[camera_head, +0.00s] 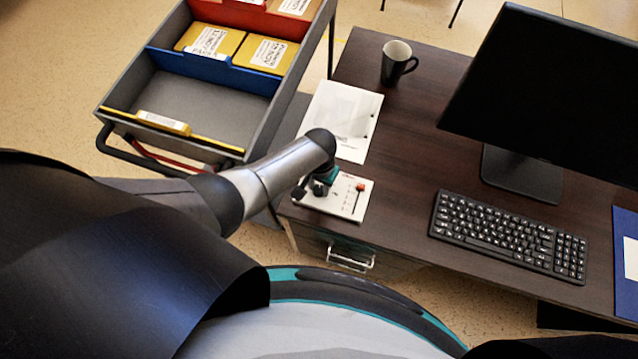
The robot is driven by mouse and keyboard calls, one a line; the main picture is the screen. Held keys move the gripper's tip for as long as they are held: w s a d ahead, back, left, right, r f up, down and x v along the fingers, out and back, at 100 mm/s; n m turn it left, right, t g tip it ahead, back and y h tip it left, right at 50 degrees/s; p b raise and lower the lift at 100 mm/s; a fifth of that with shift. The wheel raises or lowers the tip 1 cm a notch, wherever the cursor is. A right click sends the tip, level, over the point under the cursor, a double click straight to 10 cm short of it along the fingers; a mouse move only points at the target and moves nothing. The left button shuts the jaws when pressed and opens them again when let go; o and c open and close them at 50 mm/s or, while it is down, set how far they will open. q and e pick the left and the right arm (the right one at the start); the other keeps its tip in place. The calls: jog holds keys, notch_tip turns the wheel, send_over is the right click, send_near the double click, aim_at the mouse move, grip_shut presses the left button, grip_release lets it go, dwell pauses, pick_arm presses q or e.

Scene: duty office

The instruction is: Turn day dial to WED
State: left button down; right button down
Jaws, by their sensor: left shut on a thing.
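A small white panel (347,201) lies flat at the desk's near left corner, with a red-topped slider or lever on its right part. My left gripper (318,189) is over the left part of this panel, pointing down. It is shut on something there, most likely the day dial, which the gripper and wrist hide. The dial's markings and the day it points to cannot be read. My right gripper is not in view.
On the dark desk (400,150) are a paper sheet (340,120), a black mug (397,62), a monitor (550,90), a keyboard (510,235) and a blue folder (627,225). A grey cart (255,140) with yellow packets stands left, close to my arm.

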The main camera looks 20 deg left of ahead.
aim_at(319, 189)
pick_arm(q)
jog(key=shift+s+m, duration=0.1)
jog(key=shift+m, duration=0.4)
jog(key=c, duration=0.5)
grip_release()
jog(key=shift+r+p, duration=0.4)
jog(key=shift+r, duration=0.1)
notch_tip(319, 189, up, 14)
jog(key=p, duration=0.5)
jog(key=shift+r, duration=0.1)
